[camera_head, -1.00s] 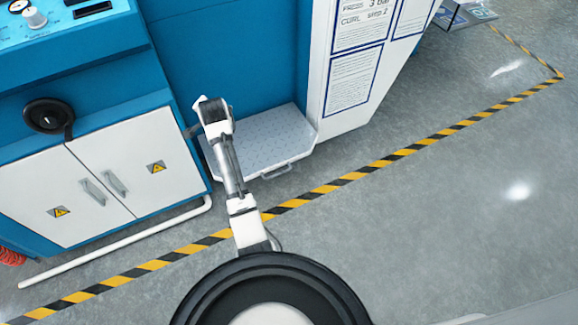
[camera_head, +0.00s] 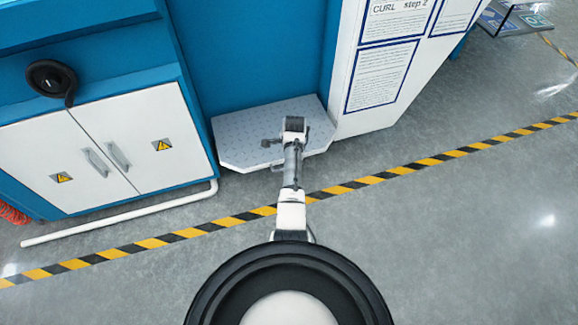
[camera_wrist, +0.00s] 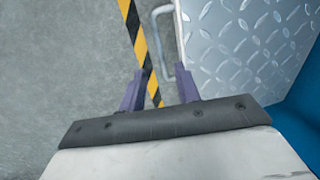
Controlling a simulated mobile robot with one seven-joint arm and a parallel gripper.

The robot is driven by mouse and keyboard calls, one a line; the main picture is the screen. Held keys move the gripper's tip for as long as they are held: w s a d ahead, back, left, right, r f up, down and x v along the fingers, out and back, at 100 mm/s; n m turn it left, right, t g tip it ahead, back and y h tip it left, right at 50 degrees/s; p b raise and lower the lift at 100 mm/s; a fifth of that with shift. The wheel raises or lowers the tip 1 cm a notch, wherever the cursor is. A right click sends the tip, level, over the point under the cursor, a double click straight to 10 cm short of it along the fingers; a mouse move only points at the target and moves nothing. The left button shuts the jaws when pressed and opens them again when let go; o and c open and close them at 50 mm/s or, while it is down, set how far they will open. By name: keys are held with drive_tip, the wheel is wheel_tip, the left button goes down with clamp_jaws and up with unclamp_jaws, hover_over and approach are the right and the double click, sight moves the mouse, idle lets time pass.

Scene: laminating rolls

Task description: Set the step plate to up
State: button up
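The step plate (camera_head: 240,128) is a grey diamond-tread plate lying flat and low, folded out from the blue machine. Its thin bar handle (camera_head: 276,167) juts from the front edge, partly hidden by my arm. In the wrist view the plate (camera_wrist: 245,45) fills the upper right, and the handle (camera_wrist: 157,40) lies just past my fingertips. My gripper (camera_wrist: 161,70) is open, its purple fingers spread with nothing gripped. The handle's near end shows between the fingertips; I cannot tell whether they touch it.
A white cabinet (camera_head: 110,150) with two handles stands left of the plate, with a white pipe (camera_head: 120,213) along its foot. A white panel with printed sheets (camera_head: 380,75) rises to the right. A yellow-black floor stripe (camera_head: 345,188) runs in front. The grey floor beyond is clear.

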drive_tip(key=f+b, duration=0.1)
drive_tip(key=f, duration=0.2)
drive_tip(key=w+f, duration=0.1)
drive_tip(key=f, duration=0.2)
drive_tip(key=shift+w+a+f+b, duration=0.15)
drive_tip(key=shift+f+b, duration=0.15)
drive_tip(key=shift+b, duration=0.05)
clamp_jaws()
